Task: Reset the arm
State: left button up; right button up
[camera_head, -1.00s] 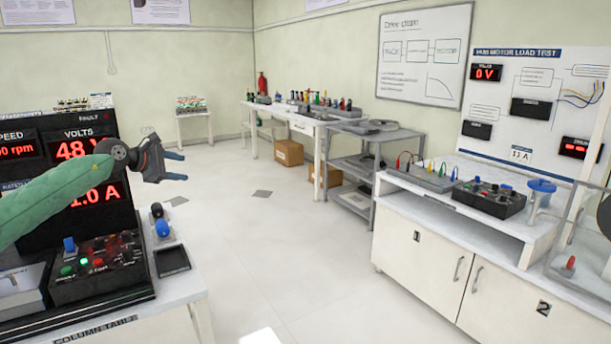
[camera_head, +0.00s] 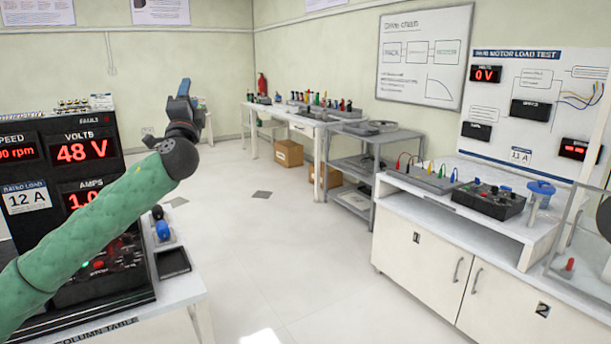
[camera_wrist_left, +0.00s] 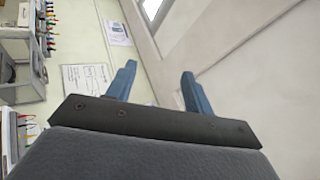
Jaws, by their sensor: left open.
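My left arm comes in from the left in the head view, green with a dark wrist. My left gripper (camera_head: 190,95) is raised and points upward, above the floor to the right of the black meter panel (camera_head: 82,180). In the left wrist view its two blue fingers (camera_wrist_left: 160,88) stand apart with nothing between them. Behind them that view shows wall and ceiling. My right gripper is in neither view.
The column table (camera_head: 180,292) at the lower left bears the meter panel, a control box and a small black tray (camera_head: 173,262). A white cabinet (camera_head: 440,265) stands at the right. The floor (camera_head: 270,235) between them is clear.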

pick_arm(q)
jog(key=s+d+f+n+g+h+p, duration=0.1)
jog(key=s+d+f+n+g, duration=0.25)
jog(key=s+f, duration=0.65)
jog(key=s+d+f+n+g+h+p, duration=0.1)
jog(key=s+d+f+n+g, duration=0.3)
jog(key=f, duration=1.2)
jog(key=s+d+f+n+g+h+p, duration=0.1)
jog(key=s+d+f+n+g, duration=0.35)
jog(key=f, duration=0.85)
jog(key=s+f+g+p, duration=0.1)
jog(key=s+f+g, duration=0.2)
jog(key=s+f, duration=0.6)
jog(key=s+d+f+n+g+h+p, duration=0.1)
jog(key=s+f+g, duration=0.2)
jog(key=s+f, duration=0.6)
jog(key=s+d+f+g+h+p, duration=0.1)
jog(key=s+f+g, duration=0.3)
jog(key=s+f, duration=0.5)
jog(key=s, duration=1)
jog(key=shift+s+d+f, duration=0.15)
jog(key=shift+s+f, duration=0.2)
jog(key=shift+s, duration=0.05)
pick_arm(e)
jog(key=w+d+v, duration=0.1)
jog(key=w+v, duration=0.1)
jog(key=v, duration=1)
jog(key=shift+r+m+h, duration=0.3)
